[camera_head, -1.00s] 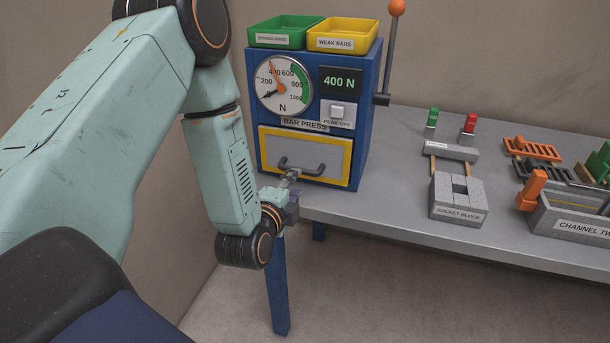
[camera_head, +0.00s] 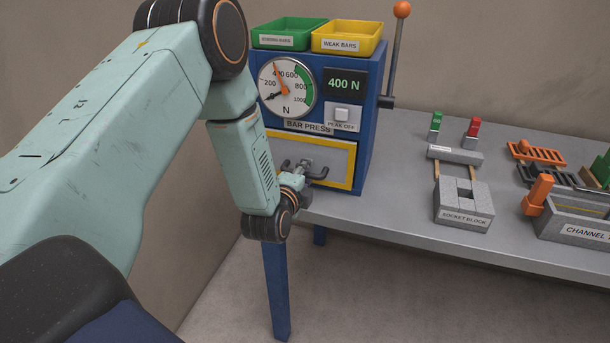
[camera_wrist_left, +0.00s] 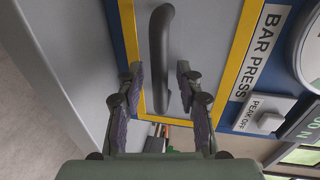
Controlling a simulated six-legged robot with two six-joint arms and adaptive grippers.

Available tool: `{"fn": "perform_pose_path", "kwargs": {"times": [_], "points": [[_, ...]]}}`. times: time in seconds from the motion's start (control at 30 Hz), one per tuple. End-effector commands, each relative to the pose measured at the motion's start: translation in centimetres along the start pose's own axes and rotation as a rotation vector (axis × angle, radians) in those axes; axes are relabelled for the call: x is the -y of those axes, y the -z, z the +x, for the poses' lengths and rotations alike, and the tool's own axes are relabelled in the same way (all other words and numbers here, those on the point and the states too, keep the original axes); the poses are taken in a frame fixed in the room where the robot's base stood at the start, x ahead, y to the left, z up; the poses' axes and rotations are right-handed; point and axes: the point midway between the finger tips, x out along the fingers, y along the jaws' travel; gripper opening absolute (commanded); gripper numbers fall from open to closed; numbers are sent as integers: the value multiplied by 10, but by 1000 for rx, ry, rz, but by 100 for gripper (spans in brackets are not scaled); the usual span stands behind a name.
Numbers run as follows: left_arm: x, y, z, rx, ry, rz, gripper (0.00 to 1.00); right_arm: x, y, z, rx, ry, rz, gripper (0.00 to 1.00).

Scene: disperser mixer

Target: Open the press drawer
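The press drawer (camera_head: 335,160) is a grey panel in a yellow frame, low on the blue bar press (camera_head: 371,130). It looks flush with the press front. Its dark bar handle (camera_head: 318,174) shows right of my left gripper (camera_head: 298,170), which partly hides it. In the left wrist view the handle (camera_wrist_left: 160,50) runs up and down on the drawer face. My left gripper (camera_wrist_left: 159,70) has its two fingers apart, one on each side of the handle's line, with a visible gap on both sides. My right gripper is not in view.
Green (camera_head: 288,33) and yellow (camera_head: 347,38) trays sit on the press. A lever with an orange knob (camera_head: 402,9) stands at its right side.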

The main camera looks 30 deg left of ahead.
Motion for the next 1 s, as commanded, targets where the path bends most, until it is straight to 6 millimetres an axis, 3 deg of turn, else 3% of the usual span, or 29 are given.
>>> {"fn": "perform_pose_path", "kwargs": {"times": [0.1, 0.53, 1.0], "points": [[0, 0, 0, 0, 0, 0, 36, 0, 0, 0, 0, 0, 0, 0], [0, 0, 0, 0, -1, 0, 0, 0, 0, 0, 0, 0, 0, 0], [0, 0, 0, -1, -1, 0, 0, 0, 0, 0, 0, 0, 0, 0]]}}
